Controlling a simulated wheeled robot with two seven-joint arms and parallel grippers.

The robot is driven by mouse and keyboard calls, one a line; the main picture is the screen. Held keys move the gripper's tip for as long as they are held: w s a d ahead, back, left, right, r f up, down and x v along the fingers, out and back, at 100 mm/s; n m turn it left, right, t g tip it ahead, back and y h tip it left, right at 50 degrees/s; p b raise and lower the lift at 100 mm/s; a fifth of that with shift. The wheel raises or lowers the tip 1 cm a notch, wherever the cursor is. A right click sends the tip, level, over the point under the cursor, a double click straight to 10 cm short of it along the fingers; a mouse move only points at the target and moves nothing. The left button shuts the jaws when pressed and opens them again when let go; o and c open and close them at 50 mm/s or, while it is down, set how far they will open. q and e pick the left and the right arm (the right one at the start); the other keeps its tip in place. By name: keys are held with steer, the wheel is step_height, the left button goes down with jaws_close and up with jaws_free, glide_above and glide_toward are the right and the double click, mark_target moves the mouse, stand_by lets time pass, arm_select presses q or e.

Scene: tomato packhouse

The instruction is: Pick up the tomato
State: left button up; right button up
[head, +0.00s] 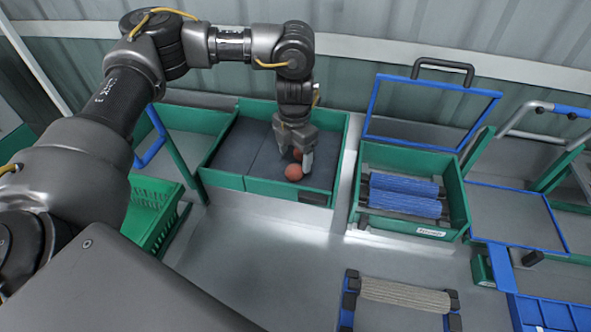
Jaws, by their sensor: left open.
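A red tomato (293,172) lies near the front wall of a green bin with a dark grey lining (238,150). A second, smaller patch of red (297,154) shows just behind it, partly hidden by the fingers; I cannot tell whether it is a second tomato. My left gripper (294,168) points down into the bin, its fingers open on either side of the tomato or just above it. I cannot tell whether the fingers touch it. My right gripper is not in view.
A green bin with blue rollers (404,196) stands to the right, with a blue-framed panel (432,112) behind it. A green slatted crate (152,207) is at left. A beige roller (405,295) sits in front. The grey surface (270,245) before the bin is clear.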

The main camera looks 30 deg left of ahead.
mark_target(294, 167)
arm_select(q)
steer(key=shift+s, duration=0.3)
steer(key=shift+s+f, duration=0.1)
steer(key=shift+f, duration=0.05)
steer(key=f, duration=0.1)
steer(key=f+p, duration=0.1)
steer(key=f, duration=0.2)
steer(key=shift+w+f+p, duration=0.15)
steer(key=shift+w+p, duration=0.15)
steer(key=shift+p, duration=0.1)
steer(key=shift+s+f, duration=0.1)
steer(key=shift+f, duration=0.15)
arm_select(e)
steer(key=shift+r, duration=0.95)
arm_select(q)
steer(key=c, duration=0.8)
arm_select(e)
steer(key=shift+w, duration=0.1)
